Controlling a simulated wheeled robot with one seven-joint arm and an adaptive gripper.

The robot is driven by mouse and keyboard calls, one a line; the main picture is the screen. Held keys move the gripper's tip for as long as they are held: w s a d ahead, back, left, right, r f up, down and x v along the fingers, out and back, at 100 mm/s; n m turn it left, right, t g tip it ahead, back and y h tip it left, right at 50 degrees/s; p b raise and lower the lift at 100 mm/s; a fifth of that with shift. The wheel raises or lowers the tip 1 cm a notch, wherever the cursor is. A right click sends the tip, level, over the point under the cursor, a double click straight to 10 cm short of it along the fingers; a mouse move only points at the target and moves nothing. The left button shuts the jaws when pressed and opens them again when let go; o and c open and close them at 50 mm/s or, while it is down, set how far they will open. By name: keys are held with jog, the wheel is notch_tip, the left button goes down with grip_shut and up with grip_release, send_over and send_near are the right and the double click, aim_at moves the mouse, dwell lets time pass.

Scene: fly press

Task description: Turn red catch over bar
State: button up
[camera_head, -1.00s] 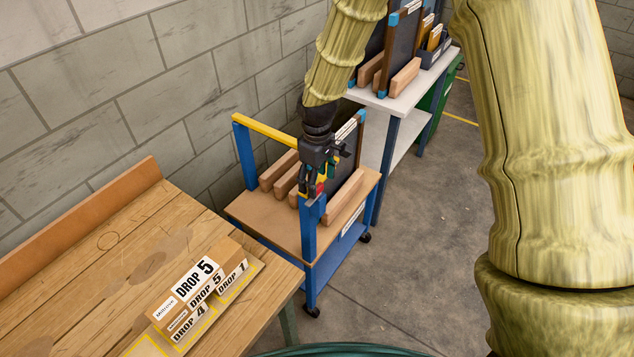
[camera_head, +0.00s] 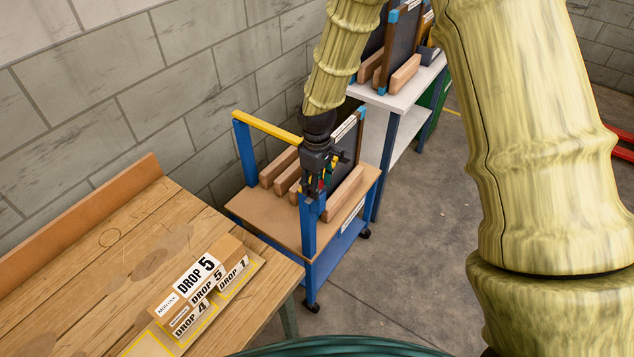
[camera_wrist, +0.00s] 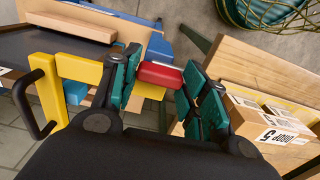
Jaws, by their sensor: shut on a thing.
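The red catch (camera_wrist: 161,75) is a small rounded block between the green-padded fingers of my gripper (camera_wrist: 160,82) in the wrist view. My gripper is shut on it, with a pad at each end. The yellow bar (camera_wrist: 80,72) comes in from the left and passes beneath the left finger. A yellow piece shows right beside the catch. I cannot tell whether the catch lies fully over the bar. In the head view my gripper (camera_head: 315,183) is at the top of the cart's front blue post (camera_head: 309,230), and the fingers hide most of the catch.
The blue cart (camera_head: 255,212) holds wooden blocks and a dark upright panel (camera_head: 350,145). A wooden table (camera_head: 110,240) with boxes labelled DROP (camera_head: 200,285) stands at front left. A grey shelf (camera_head: 405,95) is behind. A black handle (camera_wrist: 38,105) is beside the bar.

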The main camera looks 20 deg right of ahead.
jog(key=shift+m, duration=0.3)
jog(key=m, duration=0.3)
jog(key=shift+m, duration=0.3)
jog(key=m, duration=0.4)
jog(key=shift+w+m, duration=0.15)
jog(key=shift+m, duration=0.15)
jog(key=m, duration=0.4)
jog(key=shift+w+m, duration=0.1)
jog(key=shift+m, duration=0.2)
jog(key=shift+m+p, duration=0.3)
jog(key=shift+m, duration=1.9)
jog(key=o, duration=1)
jog(key=shift+r, duration=0.15)
notch_tip(320, 180, up, 12)
